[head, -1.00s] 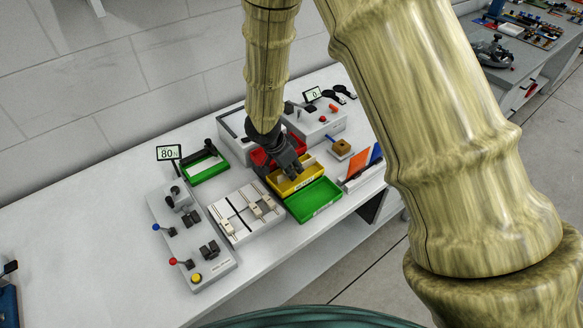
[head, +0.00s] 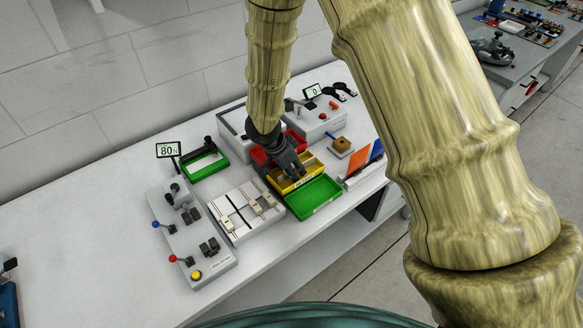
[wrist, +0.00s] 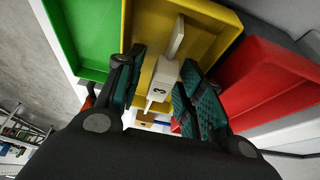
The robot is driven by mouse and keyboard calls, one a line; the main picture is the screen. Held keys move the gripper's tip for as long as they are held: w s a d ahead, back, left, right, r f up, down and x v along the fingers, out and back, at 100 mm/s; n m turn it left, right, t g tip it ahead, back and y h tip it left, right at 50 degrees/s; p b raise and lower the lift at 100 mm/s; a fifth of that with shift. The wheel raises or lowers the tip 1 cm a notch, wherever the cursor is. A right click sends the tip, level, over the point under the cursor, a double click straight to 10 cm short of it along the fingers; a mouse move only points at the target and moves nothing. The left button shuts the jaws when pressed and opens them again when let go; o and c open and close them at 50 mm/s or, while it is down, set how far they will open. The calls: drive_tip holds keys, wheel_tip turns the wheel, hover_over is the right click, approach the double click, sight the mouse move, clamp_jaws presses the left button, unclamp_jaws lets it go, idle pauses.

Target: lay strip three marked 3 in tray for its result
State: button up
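The strip marked 3 (wrist: 162,78) is pale, with a wider block and a dark 3 on it. In the wrist view it lies between my fingertips, over the floor of the yellow tray (wrist: 212,14). My gripper (wrist: 162,80) has its fingers on both sides of the strip, with a narrow gap at the left finger. In the head view my gripper (head: 290,168) is low over the yellow tray (head: 287,187) and hides much of it. The green tray (head: 312,198) is in front and looks empty. The red tray (head: 296,138) is behind, partly hidden by my arm.
A white fixture (head: 240,213) with slots and a control panel (head: 190,240) with levers stand left of the trays. A green-framed holder (head: 206,162) is behind them. Orange and blue cards (head: 358,165) stand at the right. The left of the bench is clear.

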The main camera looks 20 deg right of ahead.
drive_tip(key=shift+r, duration=0.1)
drive_tip(key=shift+r, duration=0.55)
drive_tip(key=b+v, duration=0.1)
drive_tip(key=v, duration=1.1)
drive_tip(key=shift+d, duration=0.1)
